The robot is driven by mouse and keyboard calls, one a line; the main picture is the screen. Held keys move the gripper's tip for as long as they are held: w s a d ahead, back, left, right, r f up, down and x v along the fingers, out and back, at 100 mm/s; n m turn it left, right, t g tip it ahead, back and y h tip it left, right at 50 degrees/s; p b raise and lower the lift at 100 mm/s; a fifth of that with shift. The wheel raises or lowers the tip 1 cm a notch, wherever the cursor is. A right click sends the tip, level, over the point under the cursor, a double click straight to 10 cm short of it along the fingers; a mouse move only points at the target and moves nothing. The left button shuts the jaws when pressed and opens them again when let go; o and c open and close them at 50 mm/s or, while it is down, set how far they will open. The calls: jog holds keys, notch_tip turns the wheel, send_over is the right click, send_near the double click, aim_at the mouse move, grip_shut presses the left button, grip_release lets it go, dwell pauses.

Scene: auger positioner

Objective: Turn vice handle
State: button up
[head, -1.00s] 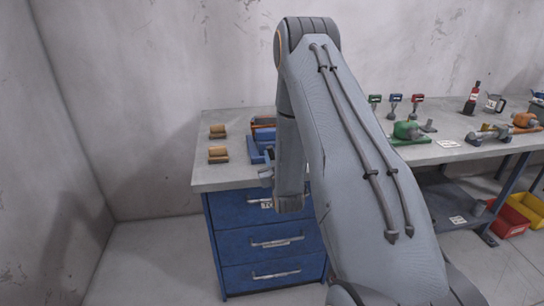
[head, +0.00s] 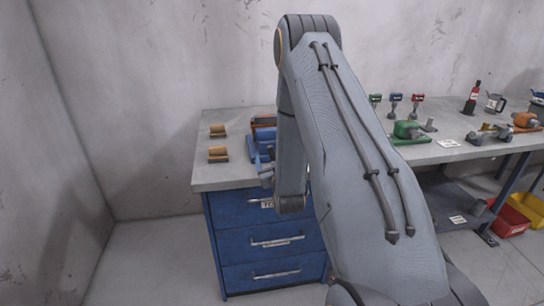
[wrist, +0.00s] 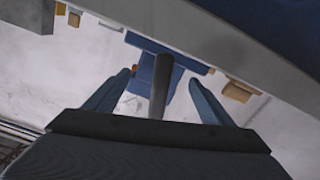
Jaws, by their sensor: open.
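The blue vice (head: 259,146) stands on the left end of the workbench, partly hidden behind my arm in the head view. In the wrist view its blue body (wrist: 146,72) shows beyond my fingers. A dark grey bar (wrist: 160,88), which looks like the vice handle, runs from the vice down between my two fingers. My gripper (wrist: 163,86) is open, with one blue-grey finger on each side of the bar and a visible gap to each. I cannot tell how deep the bar sits between them.
The grey bench top (head: 215,176) sits over blue drawers (head: 265,240). Two orange-brown blocks (head: 218,153) lie left of the vice. Green, blue and red-topped items and a green tool (head: 407,130) stand farther right. A wall is close on the left.

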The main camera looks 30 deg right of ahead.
aim_at(273, 158)
jog(key=b+v, duration=0.1)
jog(key=v, duration=0.6)
jog(key=shift+b, duration=0.4)
